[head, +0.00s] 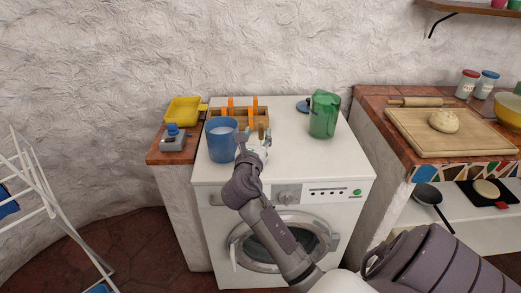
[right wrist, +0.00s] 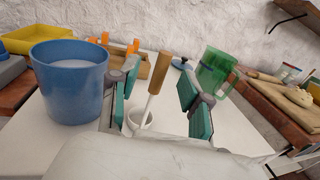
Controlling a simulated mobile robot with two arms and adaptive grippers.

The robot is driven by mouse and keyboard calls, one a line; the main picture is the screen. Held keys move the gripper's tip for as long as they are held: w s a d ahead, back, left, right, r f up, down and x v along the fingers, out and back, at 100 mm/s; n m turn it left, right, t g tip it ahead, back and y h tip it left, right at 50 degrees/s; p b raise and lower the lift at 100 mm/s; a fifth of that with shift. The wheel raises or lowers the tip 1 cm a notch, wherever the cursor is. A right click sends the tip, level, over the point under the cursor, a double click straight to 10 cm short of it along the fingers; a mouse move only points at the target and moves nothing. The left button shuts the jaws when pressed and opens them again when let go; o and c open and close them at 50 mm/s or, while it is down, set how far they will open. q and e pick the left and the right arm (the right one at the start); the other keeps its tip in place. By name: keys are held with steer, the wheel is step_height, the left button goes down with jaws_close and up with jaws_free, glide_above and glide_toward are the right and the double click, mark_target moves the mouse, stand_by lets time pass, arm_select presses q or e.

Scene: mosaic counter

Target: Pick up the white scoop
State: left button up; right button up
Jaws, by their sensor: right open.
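The white scoop (right wrist: 146,118) has a light wooden handle (right wrist: 164,72). It stands on the washing machine top with its handle up, leaning slightly. My right gripper (right wrist: 160,88) is open, with its teal-padded fingers on either side of the scoop's handle and shaft; I cannot tell whether they touch it. In the head view my right gripper (head: 254,143) hides most of the scoop, and only the handle (head: 261,131) shows clearly. My left gripper is in neither view.
A blue container (head: 221,140) of white powder stands close left of my right gripper. A wooden crate (head: 243,115) with orange-handled items is behind. A green pitcher (head: 324,115) stands to the right on the washing machine (head: 300,165), whose front right top is clear.

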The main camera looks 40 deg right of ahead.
mark_target(261, 129)
steer(key=x, duration=0.5)
steer(key=shift+s+d+f, duration=0.1)
steer(key=shift+d+f, duration=0.1)
steer(key=shift+f, duration=0.1)
steer(key=shift+c, duration=0.3)
jaws_close()
